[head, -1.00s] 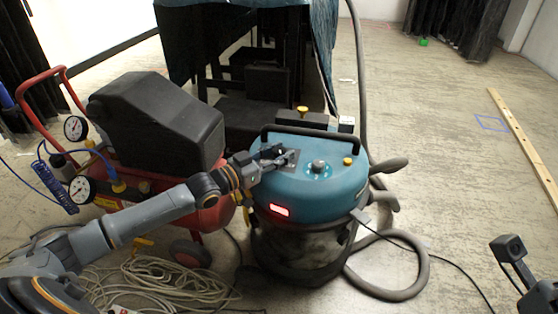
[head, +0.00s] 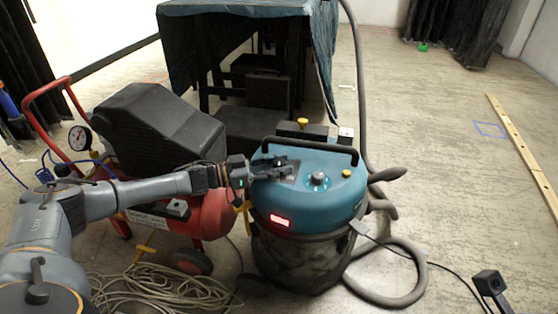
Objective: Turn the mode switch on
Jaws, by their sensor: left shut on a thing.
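The mode switch sits on a small dark plate (head: 291,178) on the left of the teal lid of a vacuum cleaner (head: 330,202). My left gripper (head: 284,169) reaches in from the left, just above this plate. Its fingers are shut on the switch, and they hide most of it, so its position cannot be read.
A black carry handle (head: 310,143) arches behind the plate. A red compressor (head: 205,217) with a black cover (head: 160,125) stands close on the left, under my arm. Coiled cable (head: 150,287) lies in front. A hose (head: 410,265) curls at right; the floor beyond is open.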

